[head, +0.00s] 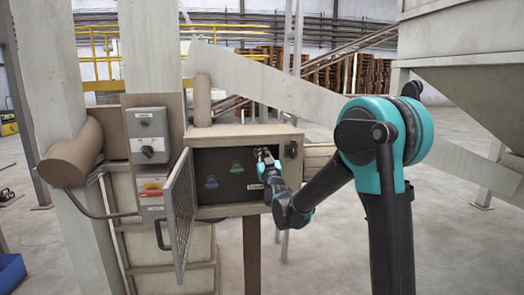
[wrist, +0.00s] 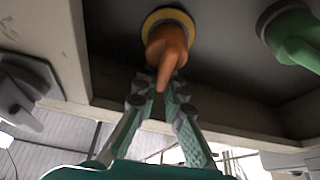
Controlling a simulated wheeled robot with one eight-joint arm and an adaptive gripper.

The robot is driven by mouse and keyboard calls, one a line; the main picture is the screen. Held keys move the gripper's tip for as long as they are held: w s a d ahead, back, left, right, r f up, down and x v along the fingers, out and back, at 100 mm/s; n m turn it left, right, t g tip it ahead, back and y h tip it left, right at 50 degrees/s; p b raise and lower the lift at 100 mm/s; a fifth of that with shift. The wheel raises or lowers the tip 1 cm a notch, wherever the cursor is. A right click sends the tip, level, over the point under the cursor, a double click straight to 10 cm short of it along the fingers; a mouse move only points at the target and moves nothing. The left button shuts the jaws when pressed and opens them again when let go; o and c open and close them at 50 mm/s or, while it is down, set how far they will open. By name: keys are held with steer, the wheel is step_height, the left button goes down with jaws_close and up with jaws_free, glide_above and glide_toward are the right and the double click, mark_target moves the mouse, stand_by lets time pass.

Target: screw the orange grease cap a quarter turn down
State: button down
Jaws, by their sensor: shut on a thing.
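The orange grease cap (wrist: 167,52) sits on a yellow ring (wrist: 168,16) on the dark back panel of an open box. It has a winged shape that points down between my fingers in the wrist view. My gripper (wrist: 162,84) is shut on the orange cap, with one finger on each side. In the head view my gripper (head: 263,158) reaches into the upper right of the box and hides the cap. How far the cap is turned cannot be told.
A green cap (head: 237,167) and a blue cap (head: 211,182) sit left of my gripper. The box (head: 245,133) has a mesh door (head: 181,213) swung open on its left. A dark latch (head: 291,149) is at its right edge. Grey switch boxes (head: 147,135) stand further left.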

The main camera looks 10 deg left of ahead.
steer(key=shift+w+d+m+h, duration=0.15)
steer(key=shift+m+h, duration=0.35)
steer(key=shift+m, duration=0.6)
steer(key=c, duration=1.6)
jaws_free()
steer(key=v, duration=1.2)
steer(key=shift+f, duration=0.25)
